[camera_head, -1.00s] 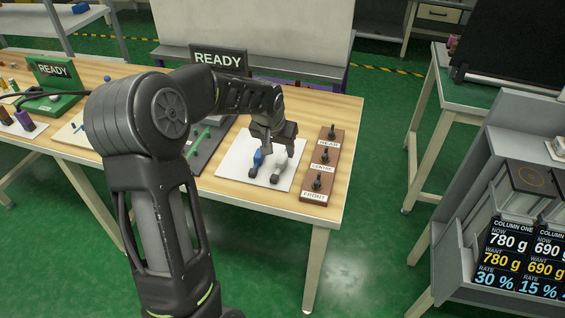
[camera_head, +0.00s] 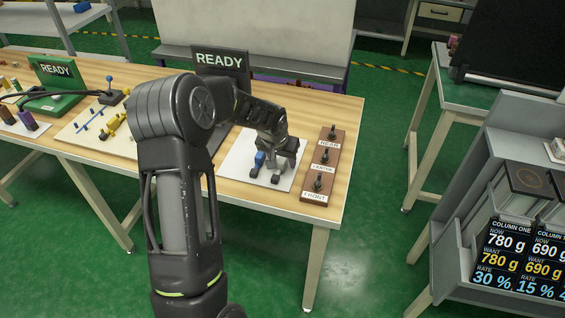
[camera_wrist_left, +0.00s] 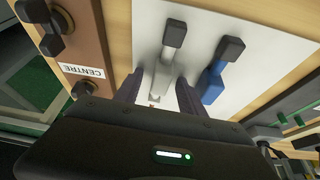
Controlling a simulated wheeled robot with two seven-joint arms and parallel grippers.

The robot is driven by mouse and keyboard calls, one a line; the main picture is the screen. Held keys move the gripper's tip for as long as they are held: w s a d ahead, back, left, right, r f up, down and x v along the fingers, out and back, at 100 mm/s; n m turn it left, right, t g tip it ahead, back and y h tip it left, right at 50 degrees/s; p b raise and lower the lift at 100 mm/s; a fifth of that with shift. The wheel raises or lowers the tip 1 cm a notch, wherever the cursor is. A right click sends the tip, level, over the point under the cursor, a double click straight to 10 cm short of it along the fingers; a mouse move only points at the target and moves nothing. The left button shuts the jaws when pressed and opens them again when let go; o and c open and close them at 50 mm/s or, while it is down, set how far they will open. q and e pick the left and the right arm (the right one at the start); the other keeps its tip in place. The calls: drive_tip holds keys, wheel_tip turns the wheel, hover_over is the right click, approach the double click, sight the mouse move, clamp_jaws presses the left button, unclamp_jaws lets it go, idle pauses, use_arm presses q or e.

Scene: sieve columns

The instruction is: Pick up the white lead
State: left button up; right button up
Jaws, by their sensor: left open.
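The white lead with dark ends shows in the wrist view (camera_wrist_left: 163,68) on a white sheet (camera_head: 238,178). My left gripper (camera_wrist_left: 160,95) is open over it. Its two fingers are on either side of the lead's near part, and I cannot tell if they touch it. In the head view the left gripper (camera_head: 284,157) hides most of the white lead. A blue lead with dark ends (camera_head: 260,160) lies beside it on the same sheet; it also shows in the wrist view (camera_wrist_left: 213,84). My right gripper is not in view.
A brown block with REAR, CENTRE and FRONT labels and several dark pegs (camera_head: 334,151) stands right of the sheet. A dark READY sign (camera_head: 220,62) is behind my arm. A board with yellow and blue parts (camera_head: 70,133) lies to the left.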

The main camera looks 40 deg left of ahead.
use_arm(q)
drive_tip(key=shift+c, duration=0.5)
clamp_jaws()
idle(0.3)
